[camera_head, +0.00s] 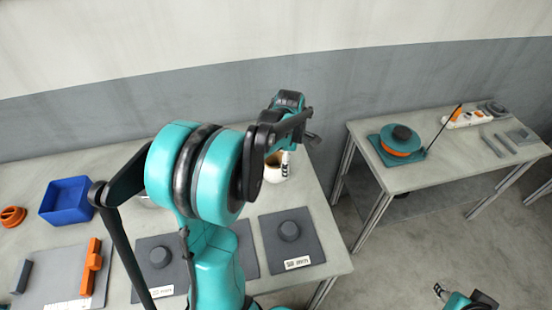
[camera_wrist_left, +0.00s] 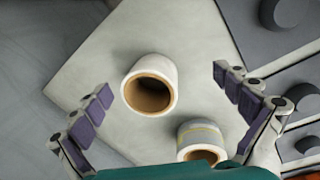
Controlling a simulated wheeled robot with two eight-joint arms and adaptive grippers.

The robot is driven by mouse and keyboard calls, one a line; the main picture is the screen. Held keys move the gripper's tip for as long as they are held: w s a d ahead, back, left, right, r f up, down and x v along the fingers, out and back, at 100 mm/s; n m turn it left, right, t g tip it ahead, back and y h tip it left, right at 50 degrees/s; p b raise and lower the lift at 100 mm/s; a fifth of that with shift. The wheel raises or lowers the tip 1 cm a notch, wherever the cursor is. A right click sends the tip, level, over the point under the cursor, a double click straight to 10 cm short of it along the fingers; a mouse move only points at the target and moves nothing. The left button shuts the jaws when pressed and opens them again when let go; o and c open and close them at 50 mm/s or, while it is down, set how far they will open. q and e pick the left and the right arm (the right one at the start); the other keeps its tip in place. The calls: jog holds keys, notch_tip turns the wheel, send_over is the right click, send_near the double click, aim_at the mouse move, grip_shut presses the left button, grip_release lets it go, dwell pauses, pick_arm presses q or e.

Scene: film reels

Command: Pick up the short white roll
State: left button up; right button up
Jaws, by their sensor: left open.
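A plain white roll (camera_wrist_left: 150,84) with a brown hollow core stands on the pale table corner in the left wrist view. A second pale roll (camera_wrist_left: 202,138) with a yellowish band is nearer the bottom, its lower part hidden by my gripper body. Which roll is shorter is hard to tell. My left gripper (camera_wrist_left: 162,84) is open and empty, its fingers spread on either side of the plain roll, apart from it. In the head view, my left arm partly hides a white roll (camera_head: 274,173) near the back right table corner. Part of my right gripper (camera_head: 463,299) shows at the bottom edge.
Dark mats with round knobs (camera_head: 289,231) lie in front of the rolls. A blue bin (camera_head: 67,203) and orange parts (camera_head: 92,266) are at the left. A separate table (camera_head: 440,178) on the right holds a teal and orange reel (camera_head: 399,144). Floor lies between the tables.

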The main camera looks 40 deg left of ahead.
aim_at(277, 158)
pick_arm(q)
jog(key=a+f+n, duration=0.1)
jog(key=a+n, duration=0.1)
jog(key=w+a+f+n, duration=0.1)
jog(key=a+f+n, duration=0.1)
jog(key=a+f+n+g+p, duration=0.1)
jog(key=a+f+n, duration=0.1)
jog(key=shift+w+h, duration=0.2)
jog(key=shift+h, duration=0.1)
jog(key=f+b, duration=0.1)
jog(key=f, duration=0.1)
jog(key=f+b, duration=0.1)
jog(key=f, duration=0.2)
jog(key=shift+a+f, duration=0.2)
jog(key=shift+f, duration=0.15)
pick_arm(e)
jog(key=shift+r, duration=0.15)
pick_arm(q)
jog(key=shift+r, duration=0.1)
jog(key=c, duration=1.3)
